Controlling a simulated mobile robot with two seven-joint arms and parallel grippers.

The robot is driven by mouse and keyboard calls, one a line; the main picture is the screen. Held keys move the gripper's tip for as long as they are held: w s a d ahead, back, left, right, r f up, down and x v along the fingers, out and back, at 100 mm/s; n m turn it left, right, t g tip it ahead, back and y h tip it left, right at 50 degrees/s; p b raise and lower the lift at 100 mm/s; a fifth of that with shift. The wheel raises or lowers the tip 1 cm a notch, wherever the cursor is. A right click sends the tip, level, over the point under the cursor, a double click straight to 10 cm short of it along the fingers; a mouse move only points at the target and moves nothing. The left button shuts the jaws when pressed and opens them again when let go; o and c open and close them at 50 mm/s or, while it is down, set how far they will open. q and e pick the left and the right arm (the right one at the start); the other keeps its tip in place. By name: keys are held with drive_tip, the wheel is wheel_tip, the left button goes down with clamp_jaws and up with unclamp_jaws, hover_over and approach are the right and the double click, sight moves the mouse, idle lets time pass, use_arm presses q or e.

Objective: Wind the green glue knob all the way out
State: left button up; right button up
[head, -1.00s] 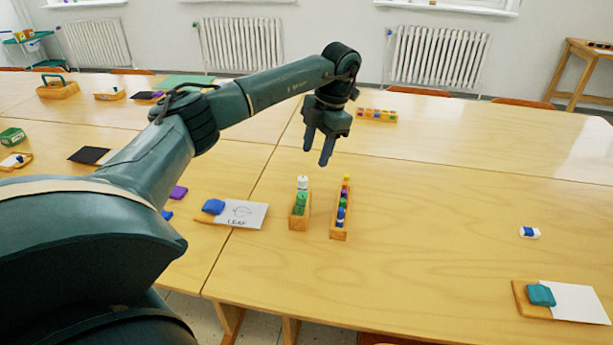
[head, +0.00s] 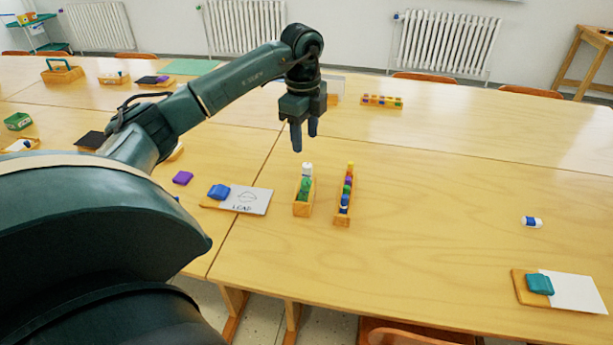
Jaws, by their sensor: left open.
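A small wooden holder (head: 303,209) stands on the near table, with green pieces (head: 304,188) in it and a white piece (head: 307,169) at its far end. The green glue knob is likely among these green pieces, but they are too small to tell apart. My left gripper (head: 304,143) is open and empty, its fingers pointing down. In the picture its tips appear just above the white end of the holder, apart from it. My right gripper is out of view.
A second wooden holder (head: 342,218) with several coloured pieces stands close to the right. A blue cloth (head: 219,191) and a drawn card (head: 246,199) lie to the left. A white-and-blue eraser (head: 531,222) lies far right. The table between is clear.

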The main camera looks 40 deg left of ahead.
sight(307, 181)
use_arm(q)
drive_tip(key=f, duration=1.3)
drive_tip(key=shift+w+a+f+p, duration=0.1)
drive_tip(key=shift+w+p, duration=0.2)
drive_tip(key=shift+p, duration=0.05)
drive_tip(key=shift+c, duration=0.6)
clamp_jaws()
